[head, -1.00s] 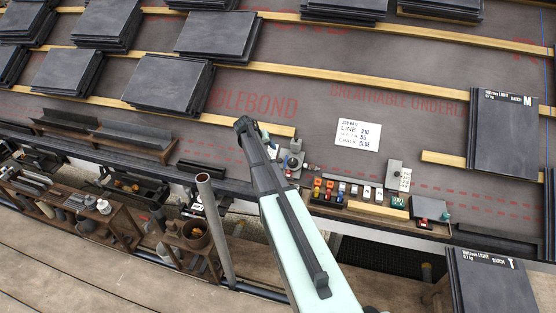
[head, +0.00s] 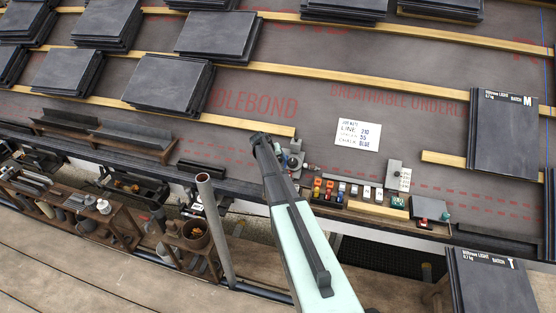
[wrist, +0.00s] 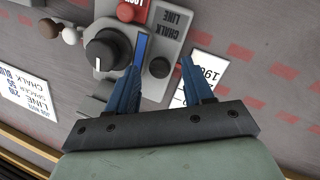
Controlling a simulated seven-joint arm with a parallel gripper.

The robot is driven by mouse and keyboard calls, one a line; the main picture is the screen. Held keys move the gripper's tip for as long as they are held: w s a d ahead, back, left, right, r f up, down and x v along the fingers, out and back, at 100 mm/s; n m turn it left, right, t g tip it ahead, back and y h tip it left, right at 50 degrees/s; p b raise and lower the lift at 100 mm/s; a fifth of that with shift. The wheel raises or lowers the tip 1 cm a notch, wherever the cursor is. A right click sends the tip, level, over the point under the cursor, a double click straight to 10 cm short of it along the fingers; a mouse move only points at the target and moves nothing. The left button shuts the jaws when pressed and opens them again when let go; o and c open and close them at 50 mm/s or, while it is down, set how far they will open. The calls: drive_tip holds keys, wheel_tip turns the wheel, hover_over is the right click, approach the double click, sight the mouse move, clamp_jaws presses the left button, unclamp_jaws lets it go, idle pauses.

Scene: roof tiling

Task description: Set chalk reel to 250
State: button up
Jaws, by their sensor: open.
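The chalk reel is a grey box (wrist: 165,22) marked "CHALK LINE" in the wrist view. It carries a black round knob (wrist: 106,50) with a white pointer mark, a red button (wrist: 131,10) and a small dark round button (wrist: 160,67). In the head view the grey box (head: 296,160) shows just right of my arm's end. My gripper (wrist: 160,62) is open and empty, its two blue fingers spread over the box's edge. The knob lies left of the left finger. A white card (wrist: 203,72) by the right finger shows a number starting "19"; the rest is hidden.
A job card (head: 358,134) reading line 210, spacer 55, chalk blue lies on the underlay. A row of coloured blocks (head: 340,190) and a grey switch box (head: 397,176) stand to the right. Slate stacks (head: 170,82) sit on wooden battens.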

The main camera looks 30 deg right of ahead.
drive_tip(key=shift+d+f, duration=0.15)
drive_tip(key=shift+f, duration=0.05)
clamp_jaws()
idle(0.5)
